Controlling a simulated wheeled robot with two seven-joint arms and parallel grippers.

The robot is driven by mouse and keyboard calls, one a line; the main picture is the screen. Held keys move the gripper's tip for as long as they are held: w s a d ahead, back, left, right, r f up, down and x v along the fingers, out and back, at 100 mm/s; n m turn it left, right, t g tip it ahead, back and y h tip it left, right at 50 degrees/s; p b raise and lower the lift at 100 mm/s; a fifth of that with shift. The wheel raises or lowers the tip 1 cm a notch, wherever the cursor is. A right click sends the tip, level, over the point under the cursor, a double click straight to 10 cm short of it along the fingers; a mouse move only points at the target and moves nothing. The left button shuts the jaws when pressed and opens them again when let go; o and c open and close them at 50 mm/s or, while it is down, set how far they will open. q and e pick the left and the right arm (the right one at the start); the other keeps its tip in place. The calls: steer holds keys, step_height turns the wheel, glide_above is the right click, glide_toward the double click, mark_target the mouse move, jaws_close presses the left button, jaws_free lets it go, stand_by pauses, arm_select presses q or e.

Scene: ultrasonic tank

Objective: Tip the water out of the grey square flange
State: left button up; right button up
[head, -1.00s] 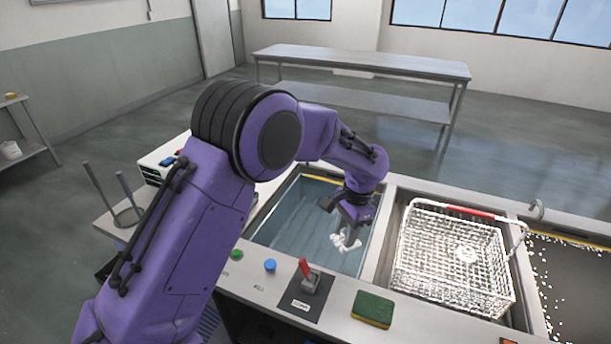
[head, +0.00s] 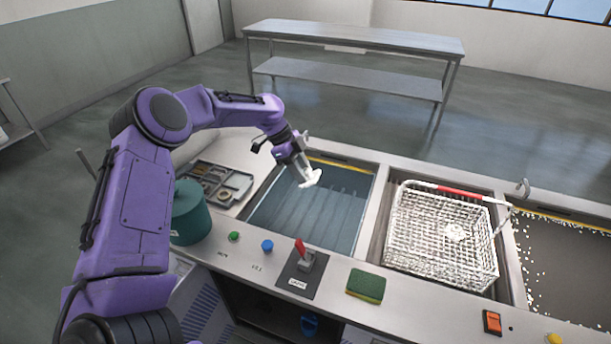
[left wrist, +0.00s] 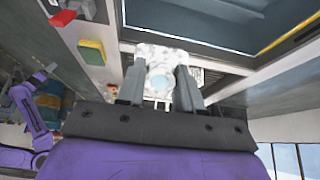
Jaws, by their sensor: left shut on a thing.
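My left gripper (head: 302,163) is shut on a pale, whitish piece, the flange (head: 312,179), and holds it tilted above the water tank (head: 265,208). In the left wrist view the flange (left wrist: 160,62) sits between the two fingers and shows a round hole or recess in its middle. My right gripper cannot be made out in any view.
A white wire basket (head: 410,245) with a red-marked handle holds a small white part (head: 455,232). A red-handled switch (head: 305,258), a green sponge (head: 366,286) and a teal canister (head: 189,215) stand around the tank. A parts tray (head: 238,183) lies at its left.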

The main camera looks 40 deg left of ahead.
arm_select(q)
steer(key=f+t+h+b, duration=0.1)
steer(key=h+b, duration=0.3)
steer(key=b, duration=0.3)
steer(key=f+t+h+b, duration=0.1)
steer(key=h+b, duration=0.3)
steer(key=b, duration=0.4)
steer(key=a+f+t+h+b, duration=0.1)
steer(key=f+h+b, duration=0.1)
steer(key=h+b, duration=0.2)
steer(key=shift+s+t+h+b, duration=0.15)
steer(key=shift+t+h+b, duration=0.15)
steer(key=shift+b, duration=1.6)
